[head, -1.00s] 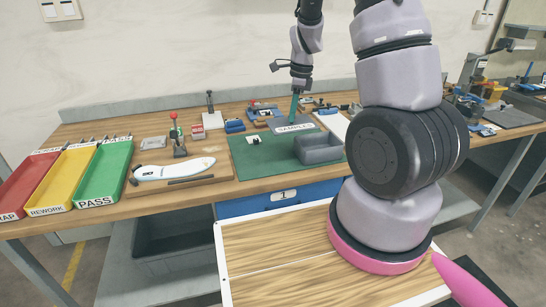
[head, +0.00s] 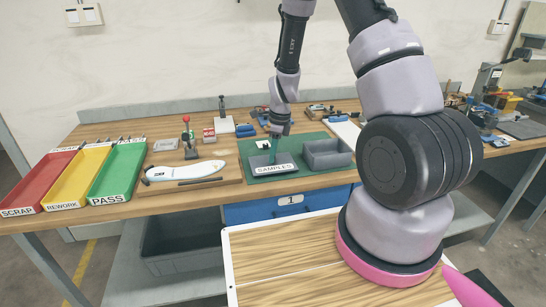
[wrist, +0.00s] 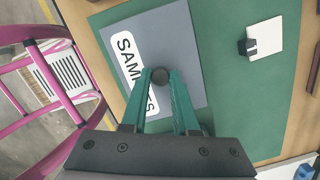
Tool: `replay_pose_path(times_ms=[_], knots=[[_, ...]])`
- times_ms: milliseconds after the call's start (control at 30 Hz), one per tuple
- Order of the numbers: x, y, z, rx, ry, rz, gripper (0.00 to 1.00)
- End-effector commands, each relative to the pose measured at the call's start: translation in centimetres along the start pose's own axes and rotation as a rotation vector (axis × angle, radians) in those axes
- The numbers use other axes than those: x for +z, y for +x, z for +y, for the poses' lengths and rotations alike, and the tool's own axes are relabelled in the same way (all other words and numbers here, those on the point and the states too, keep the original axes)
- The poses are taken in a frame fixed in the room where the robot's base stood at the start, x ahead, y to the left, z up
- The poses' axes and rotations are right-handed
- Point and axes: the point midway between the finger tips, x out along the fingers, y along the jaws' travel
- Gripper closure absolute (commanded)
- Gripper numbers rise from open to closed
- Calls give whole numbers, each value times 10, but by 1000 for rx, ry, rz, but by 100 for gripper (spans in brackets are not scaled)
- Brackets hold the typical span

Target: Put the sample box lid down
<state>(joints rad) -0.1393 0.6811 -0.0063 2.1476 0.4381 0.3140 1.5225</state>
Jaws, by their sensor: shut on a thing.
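The sample box lid (head: 262,164) is a flat grey plate with a white SAMPLES label. It is at the left part of the green mat (head: 306,181), left of the open grey box (head: 327,154). In the wrist view the lid (wrist: 182,40) lies flat over the mat, with a round dark knob (wrist: 159,77) near its middle. My gripper (wrist: 160,80) has its green fingers closed around the knob. In the head view my gripper (head: 273,150) points down at the lid. I cannot tell whether the lid fully touches the mat.
A small white piece with a black clip (wrist: 264,40) lies on the mat beside the lid. A board with a white insole (head: 186,171) is to the left, beyond it the green PASS tray (head: 118,172). Bare mat shows in front of the box.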

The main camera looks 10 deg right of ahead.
Motion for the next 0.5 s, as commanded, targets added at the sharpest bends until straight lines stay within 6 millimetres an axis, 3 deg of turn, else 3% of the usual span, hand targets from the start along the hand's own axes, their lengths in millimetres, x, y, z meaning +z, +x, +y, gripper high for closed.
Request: replay_pose_path(times_ms=[100,433,467,500], knots=[[-2,12,0,0,1,-1,100],[-2,15,0,0,1,-1,100],[-2,15,0,0,1,-1,64],[-2,15,0,0,1,-1,49]])
